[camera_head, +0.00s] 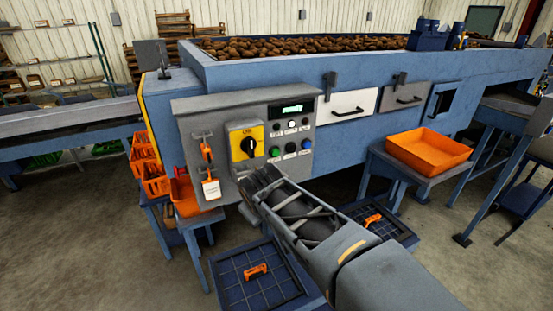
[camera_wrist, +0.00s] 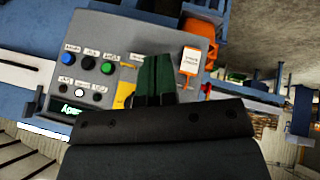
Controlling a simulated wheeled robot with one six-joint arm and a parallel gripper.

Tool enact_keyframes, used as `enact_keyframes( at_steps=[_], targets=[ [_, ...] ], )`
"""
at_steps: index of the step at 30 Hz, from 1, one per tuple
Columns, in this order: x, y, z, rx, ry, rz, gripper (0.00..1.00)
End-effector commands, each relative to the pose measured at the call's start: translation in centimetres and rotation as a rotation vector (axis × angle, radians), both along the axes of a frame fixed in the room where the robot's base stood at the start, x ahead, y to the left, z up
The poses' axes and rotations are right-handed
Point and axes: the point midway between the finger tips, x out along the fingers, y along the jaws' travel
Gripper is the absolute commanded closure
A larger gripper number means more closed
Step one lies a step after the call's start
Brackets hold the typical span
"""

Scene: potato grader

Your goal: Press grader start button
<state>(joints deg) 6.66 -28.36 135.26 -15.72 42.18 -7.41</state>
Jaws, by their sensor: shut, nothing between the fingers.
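The grey control panel (camera_head: 215,125) is on the grader's front left corner, its display (camera_head: 291,108) reading "ready" in green. A green button (camera_head: 275,152) sits at the left of the lower row, beside a black one (camera_head: 290,147) and a blue one (camera_head: 306,144). The green button (camera_wrist: 107,68) also shows in the wrist view, where the panel appears turned around. My gripper (camera_head: 262,172) is shut and empty, in front of the panel below the yellow rotary switch (camera_head: 244,140). In the wrist view my gripper (camera_wrist: 156,72) covers part of that switch, apart from the green button.
An orange lockout tag (camera_head: 211,188) hangs at the panel's left. Orange bins (camera_head: 154,180) stand left of it. An orange tray (camera_head: 428,148) sits on a stand at right. Gridded blue trays (camera_head: 235,287) lie below my arm. Potatoes (camera_head: 290,46) fill the grader's top.

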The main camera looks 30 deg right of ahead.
Motion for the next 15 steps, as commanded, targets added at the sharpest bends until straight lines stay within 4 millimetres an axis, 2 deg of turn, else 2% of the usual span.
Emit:
enact_keyframes(
  at_steps=[1, 3, 9, 12, 15],
  targets=[
    [1.8, -2.4, -1.2, -0.093, -0.003, 0.027, 1.00],
    [4.1, -5.5, -1.5, -0.232, -0.006, 0.086, 1.00],
    [9.5, -13.2, -2.6, -0.574, 0.036, 0.280, 1.00],
    [11.2, -16.0, -3.4, -0.693, 0.067, 0.366, 1.00],
    [12.3, -17.9, -3.9, -0.774, 0.093, 0.433, 1.00]
  ],
)
